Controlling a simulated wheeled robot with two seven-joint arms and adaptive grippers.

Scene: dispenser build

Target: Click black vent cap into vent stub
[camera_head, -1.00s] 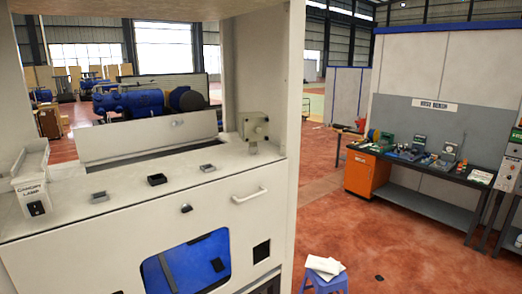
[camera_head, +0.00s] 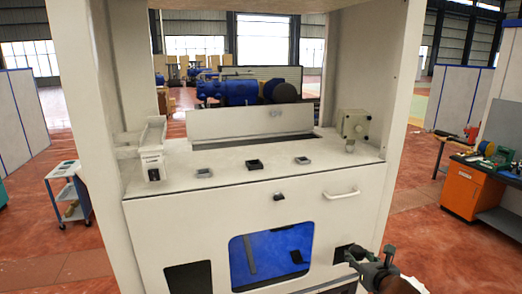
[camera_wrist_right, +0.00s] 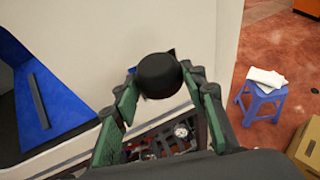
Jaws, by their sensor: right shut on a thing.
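The black vent cap (camera_wrist_right: 158,75) is a round, dark piece between the fingertips of my right gripper (camera_wrist_right: 160,84) in the right wrist view. The gripper is shut on it, with a green-padded finger on each side. In the head view my right gripper (camera_head: 370,260) is at the lower right of the white cabinet, in front of its front panel. I cannot make out the cap clearly there. I cannot pick out the vent stub for certain; the cap covers part of a dark spot on the panel in the wrist view. My left gripper is not in view.
The white cabinet (camera_head: 225,215) has a blue window (camera_head: 265,258), a handle (camera_head: 342,193) and small black fittings on its ledge. A grey box (camera_head: 354,124) stands at the ledge's right. A blue stool (camera_wrist_right: 262,100) and a cardboard box (camera_wrist_right: 305,150) stand on the floor.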

